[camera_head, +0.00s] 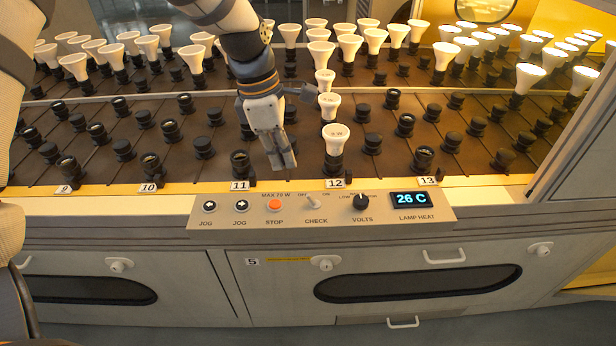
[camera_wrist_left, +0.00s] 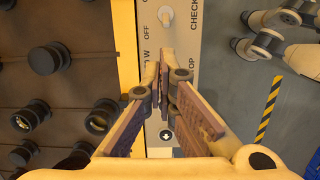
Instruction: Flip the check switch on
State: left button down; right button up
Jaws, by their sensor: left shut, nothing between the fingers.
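The check switch (camera_head: 313,203) is a small pale toggle on the sloped control panel, above the word CHECK. OFF is printed at its upper left and ON at its upper right. Its lever seems to lean toward OFF, but it is small. In the left wrist view the switch (camera_wrist_left: 165,16) shows at the top, beyond the fingertips. My left gripper (camera_head: 284,164) points down, fingers together and empty, above and behind the panel, a little left of the switch.
The orange STOP button (camera_head: 274,205) is left of the switch, with two JOG buttons (camera_head: 241,206) further left. The VOLTS knob (camera_head: 361,202) and the 26 C display (camera_head: 411,199) are to the right. Several bulbs (camera_head: 335,136) and black sockets fill the rack behind.

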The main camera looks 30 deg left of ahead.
aim_at(296, 203)
pick_arm(q)
jog(key=f, duration=0.3)
jog(key=d+f+b, duration=0.1)
jog(key=f, duration=0.5)
jog(key=shift+w+d+f, duration=0.25)
jog(key=shift+d, duration=0.05)
pick_arm(e)
jog(key=shift+s+f+g, duration=0.3)
jog(key=shift+s+f, duration=0.55)
jog(key=shift+s, duration=0.2)
